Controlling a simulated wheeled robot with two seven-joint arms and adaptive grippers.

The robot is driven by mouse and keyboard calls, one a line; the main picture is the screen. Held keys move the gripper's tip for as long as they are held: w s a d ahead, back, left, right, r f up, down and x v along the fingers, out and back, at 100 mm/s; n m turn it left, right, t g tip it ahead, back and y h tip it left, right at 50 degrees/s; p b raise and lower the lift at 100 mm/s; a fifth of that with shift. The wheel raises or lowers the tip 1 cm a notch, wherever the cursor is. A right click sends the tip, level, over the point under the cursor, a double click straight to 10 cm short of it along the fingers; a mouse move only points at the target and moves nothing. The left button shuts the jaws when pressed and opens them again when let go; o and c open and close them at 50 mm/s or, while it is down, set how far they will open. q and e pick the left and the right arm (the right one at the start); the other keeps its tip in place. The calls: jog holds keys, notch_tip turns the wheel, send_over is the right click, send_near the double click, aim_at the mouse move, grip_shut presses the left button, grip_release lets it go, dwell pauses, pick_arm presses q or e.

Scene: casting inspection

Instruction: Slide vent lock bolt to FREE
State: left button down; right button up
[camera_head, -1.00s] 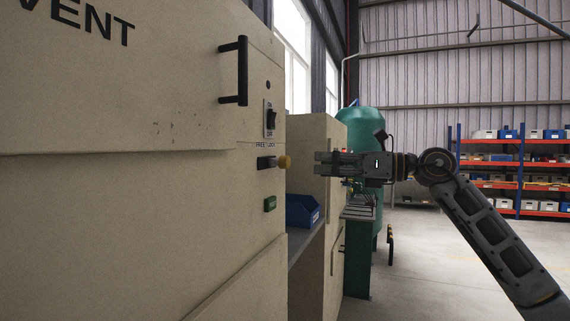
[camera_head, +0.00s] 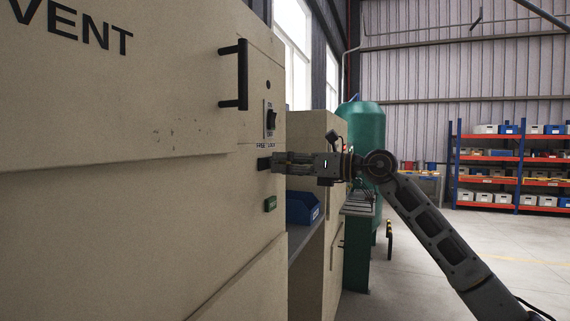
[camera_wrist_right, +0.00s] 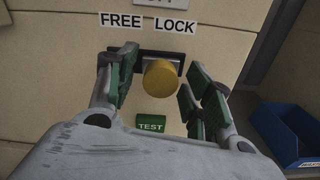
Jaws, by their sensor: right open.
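The vent lock bolt shows in the right wrist view as a round yellow knob (camera_wrist_right: 161,78) on a dark slot plate (camera_wrist_right: 137,60), under the FREE and LOCK labels (camera_wrist_right: 147,22). The knob sits toward the LOCK side of the plate. My right gripper (camera_wrist_right: 160,85) is open, with one finger on each side of the knob; the right finger looks nearer to it. I cannot tell whether either finger touches it. In the head view my right gripper (camera_head: 280,160) reaches the panel and hides the knob; the plate's dark end (camera_head: 263,164) shows. My left gripper is not in view.
A green TEST button (camera_wrist_right: 150,123) lies just below the knob. A rocker switch (camera_head: 271,120) and a black handle (camera_head: 240,75) are above on the beige cabinet. A blue bin (camera_head: 302,208) stands on a shelf to the right.

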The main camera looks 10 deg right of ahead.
jog(key=shift+w+a, duration=0.15)
jog(key=shift+a, duration=0.05)
grip_shut()
dwell(0.4)
